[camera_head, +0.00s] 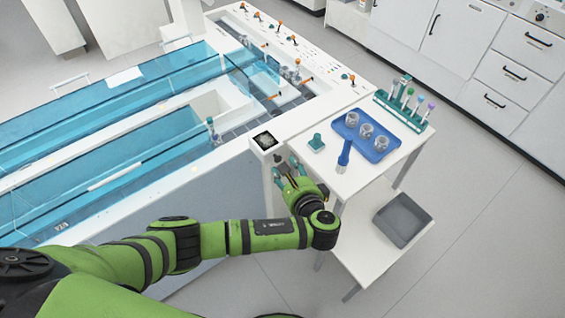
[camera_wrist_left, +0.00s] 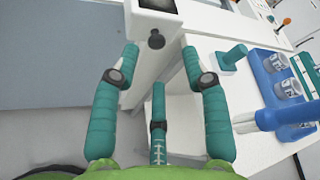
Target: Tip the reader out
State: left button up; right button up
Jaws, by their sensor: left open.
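A white housing with a dark square screen (camera_head: 265,140) on top stands at the near right corner of the long machine; I take it as the reader. A dark round knob (camera_head: 278,158) sits on its front face. In the left wrist view the knob (camera_wrist_left: 156,40) shows just beyond my fingertips, near the middle, below part of the dark screen (camera_wrist_left: 157,4). My left gripper (camera_head: 286,168) is open and empty, with its teal fingers spread toward the knob; I see no contact. In the left wrist view the gripper (camera_wrist_left: 160,54) shows from behind. My right gripper is not in view.
A white side table (camera_head: 335,182) at the right holds a blue handheld device (camera_head: 344,155), a teal-handled item (camera_head: 316,142), a blue tray (camera_head: 380,152) with jars and a teal tube rack (camera_head: 405,112). A grey bin (camera_head: 403,220) is on the lower shelf. Floor at the right is clear.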

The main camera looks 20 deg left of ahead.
pick_arm(q)
jog(key=v, duration=0.6)
jog(key=shift+d, duration=0.2)
jog(key=shift+s, duration=0.1)
jog(key=s+a+f+n+g+h, duration=0.1)
jog(key=s+a+f+g, duration=0.15)
jog(key=f, duration=0.65)
jog(key=s+a+f+n+g+h, duration=0.2)
jog(key=s+f, duration=0.2)
jog(key=f, duration=0.4)
jog(key=s+a+f+n+g+h, duration=0.1)
jog(key=s+a+f+g, duration=0.15)
jog(key=f, duration=0.65)
jog(key=s+a+f+n+g+h, duration=0.1)
jog(key=s+f+n, duration=0.3)
jog(key=s, duration=0.6)
jog(key=s+a+f+n+g+h, duration=0.1)
jog(key=s+a+f+n, duration=0.2)
jog(key=s+f, duration=0.3)
jog(key=s+a+f+n+g+h, duration=0.1)
jog(key=s+a+f+n+h, duration=0.1)
jog(key=s, duration=1.1)
notch_tip(320, 180, down, 3)
jog(key=a+n, duration=0.1)
jog(key=n, duration=0.2)
jog(key=shift+s+n, duration=0.35)
jog(key=shift+n, duration=0.05)
